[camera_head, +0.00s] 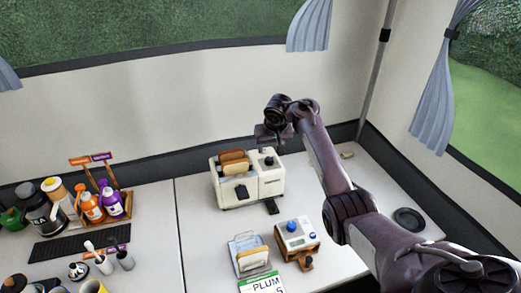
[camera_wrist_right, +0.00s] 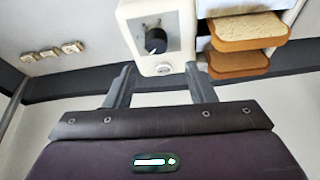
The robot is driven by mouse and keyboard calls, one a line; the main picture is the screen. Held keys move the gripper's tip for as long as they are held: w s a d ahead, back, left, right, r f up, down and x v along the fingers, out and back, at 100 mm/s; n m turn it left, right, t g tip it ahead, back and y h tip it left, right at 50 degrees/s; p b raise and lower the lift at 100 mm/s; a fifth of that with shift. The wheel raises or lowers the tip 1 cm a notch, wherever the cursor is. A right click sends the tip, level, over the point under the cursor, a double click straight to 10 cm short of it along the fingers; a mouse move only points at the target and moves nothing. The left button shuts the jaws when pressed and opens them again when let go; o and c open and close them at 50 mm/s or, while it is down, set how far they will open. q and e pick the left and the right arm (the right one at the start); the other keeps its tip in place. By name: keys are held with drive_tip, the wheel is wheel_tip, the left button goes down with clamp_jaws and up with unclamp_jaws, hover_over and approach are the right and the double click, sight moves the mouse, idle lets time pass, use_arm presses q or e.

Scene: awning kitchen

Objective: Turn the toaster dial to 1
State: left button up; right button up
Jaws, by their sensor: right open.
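The white toaster (camera_head: 226,190) stands on the white counter near the back wall, with two slices of bread (camera_head: 234,162) in its top. Any dial markings are too small to read. My right gripper (camera_head: 272,134) is above the toaster in the head view. In the wrist view its two fingers (camera_wrist_right: 160,82) are apart and empty, pointing toward the panel, and do not touch the dial. My left gripper is out of view.
In front of the toaster are a wooden device with a blue knob (camera_head: 292,226), a bread rack (camera_head: 241,243) and a PLUM label (camera_head: 262,283). Bottles (camera_head: 112,203) and a dark mat (camera_head: 65,246) are left. A black disc (camera_head: 409,218) lies right. The back wall is close behind.

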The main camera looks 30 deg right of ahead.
sight(269, 159)
drive_tip(key=shift+s+f, duration=0.15)
drive_tip(key=shift+f, duration=0.05)
drive_tip(key=f, duration=0.3)
drive_tip(key=shift+d+b, duration=0.3)
drive_tip(key=shift+d, duration=0.05)
drive_tip(key=shift+w+f, duration=0.75)
drive_tip(key=shift+f, duration=0.35)
drive_tip(key=shift+d+f, duration=0.15)
drive_tip(key=shift+f, duration=0.1)
drive_tip(key=shift+w, duration=0.1)
drive_tip(key=c, duration=0.5)
drive_tip(key=shift+c, duration=1.1)
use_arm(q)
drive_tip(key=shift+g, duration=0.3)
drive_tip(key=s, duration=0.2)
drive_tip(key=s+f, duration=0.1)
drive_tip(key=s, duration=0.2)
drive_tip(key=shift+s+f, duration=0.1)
use_arm(e)
drive_tip(key=shift+c, duration=1.3)
